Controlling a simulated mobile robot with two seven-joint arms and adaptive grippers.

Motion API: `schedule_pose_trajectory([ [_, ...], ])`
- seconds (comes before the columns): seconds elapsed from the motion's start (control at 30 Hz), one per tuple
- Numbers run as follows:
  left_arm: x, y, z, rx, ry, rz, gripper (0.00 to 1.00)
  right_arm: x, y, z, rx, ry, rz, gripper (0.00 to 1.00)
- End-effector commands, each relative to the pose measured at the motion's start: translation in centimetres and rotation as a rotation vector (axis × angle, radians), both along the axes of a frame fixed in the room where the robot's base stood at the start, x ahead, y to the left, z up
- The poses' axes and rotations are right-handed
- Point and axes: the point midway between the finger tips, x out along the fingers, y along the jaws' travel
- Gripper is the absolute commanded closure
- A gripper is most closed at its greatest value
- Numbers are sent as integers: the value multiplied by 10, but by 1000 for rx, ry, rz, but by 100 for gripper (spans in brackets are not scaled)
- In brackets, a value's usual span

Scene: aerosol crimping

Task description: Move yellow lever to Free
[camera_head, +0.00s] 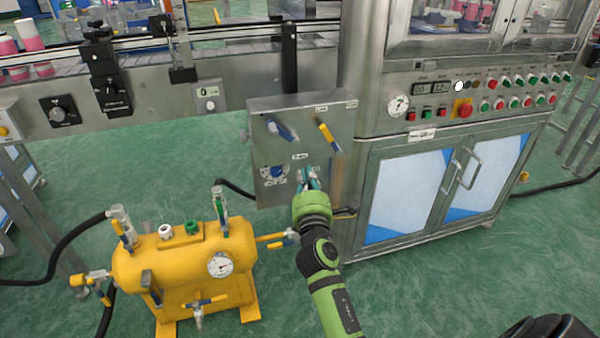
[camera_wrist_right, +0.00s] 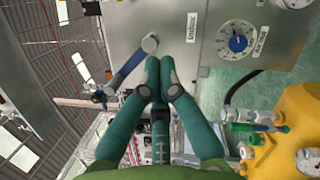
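The yellow lever (camera_head: 328,136) is on the upper right of the grey metal control box (camera_head: 263,178) in the head view. Its handle slants down to the right from its pivot. The small labels above it are too small to read. My right gripper (camera_head: 308,178) is in front of the box's lower right, below the yellow lever and apart from it. In the right wrist view its teal fingers (camera_wrist_right: 162,72) are together, with nothing seen between them. The yellow lever cannot be made out there. My left gripper is out of view.
A blue lever (camera_head: 282,130) is left of the yellow one. A dial (camera_head: 274,173) is lower left. A yellow tank (camera_head: 175,262) with valves stands below left; a cabinet (camera_head: 410,195) stands right.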

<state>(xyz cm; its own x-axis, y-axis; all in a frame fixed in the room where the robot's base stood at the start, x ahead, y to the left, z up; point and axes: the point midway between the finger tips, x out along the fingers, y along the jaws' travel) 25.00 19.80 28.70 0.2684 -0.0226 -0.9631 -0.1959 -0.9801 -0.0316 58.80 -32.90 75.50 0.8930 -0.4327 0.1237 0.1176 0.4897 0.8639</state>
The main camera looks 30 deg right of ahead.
Motion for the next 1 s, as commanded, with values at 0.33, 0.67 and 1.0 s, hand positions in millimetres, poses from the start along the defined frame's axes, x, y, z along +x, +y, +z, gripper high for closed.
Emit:
schedule_pose_trajectory([
  [0.33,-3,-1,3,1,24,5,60,68,-33,9,3,-4,1,100],
  [0.67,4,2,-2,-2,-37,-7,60,65,-63,28,2,0,2,100],
  [1.0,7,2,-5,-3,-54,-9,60,63,-68,29,4,0,3,100],
])
